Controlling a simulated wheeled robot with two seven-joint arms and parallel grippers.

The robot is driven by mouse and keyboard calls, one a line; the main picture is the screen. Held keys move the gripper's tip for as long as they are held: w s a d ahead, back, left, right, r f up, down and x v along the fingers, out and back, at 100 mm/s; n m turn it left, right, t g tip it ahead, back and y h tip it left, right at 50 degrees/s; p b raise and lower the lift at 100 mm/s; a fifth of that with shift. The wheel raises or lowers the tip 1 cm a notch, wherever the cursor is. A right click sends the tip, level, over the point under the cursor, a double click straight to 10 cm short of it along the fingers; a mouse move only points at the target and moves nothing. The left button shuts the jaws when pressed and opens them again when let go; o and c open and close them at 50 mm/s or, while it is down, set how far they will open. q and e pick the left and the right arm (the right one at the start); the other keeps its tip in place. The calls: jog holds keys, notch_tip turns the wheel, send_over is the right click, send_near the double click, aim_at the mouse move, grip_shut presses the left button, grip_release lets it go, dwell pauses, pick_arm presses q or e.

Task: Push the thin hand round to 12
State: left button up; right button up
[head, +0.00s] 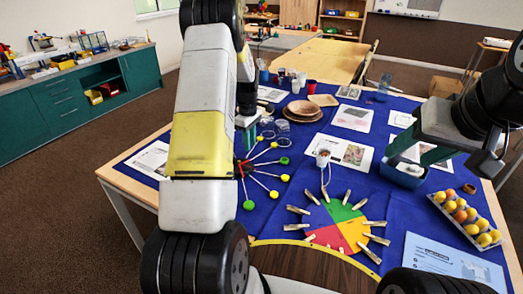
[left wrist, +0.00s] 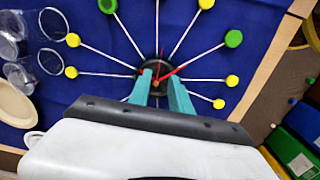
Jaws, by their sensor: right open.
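The clock has a dark round hub (left wrist: 150,67) with white spokes ending in yellow and green balls; it lies on the blue cloth, partly behind my left arm in the head view. Red hands (left wrist: 176,70) show at the hub in the left wrist view, one slanting up right and a fine one near upright; I cannot tell surely which is the thin hand. My left gripper (left wrist: 160,76) is over the hub, its teal fingers apart, tips close to the red hands; contact is unclear.
A coloured disc (head: 333,222) ringed with clothespins lies right of the clock. Clear glasses (left wrist: 50,60) and a plate (left wrist: 14,104) stand near the spokes. A tray of yellow and orange balls (head: 463,217) and the blue bin (head: 393,176) are at the right. Printed sheets lie around.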

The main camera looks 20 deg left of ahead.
aim_at(249, 167)
pick_arm(q)
jog(key=shift+n, duration=0.3)
jog(key=f, duration=1)
jog(key=shift+w+a+f, duration=0.1)
jog(key=shift+w+a, duration=0.1)
jog(key=shift+a, duration=0.1)
jog(key=shift+c, duration=0.5)
grip_shut()
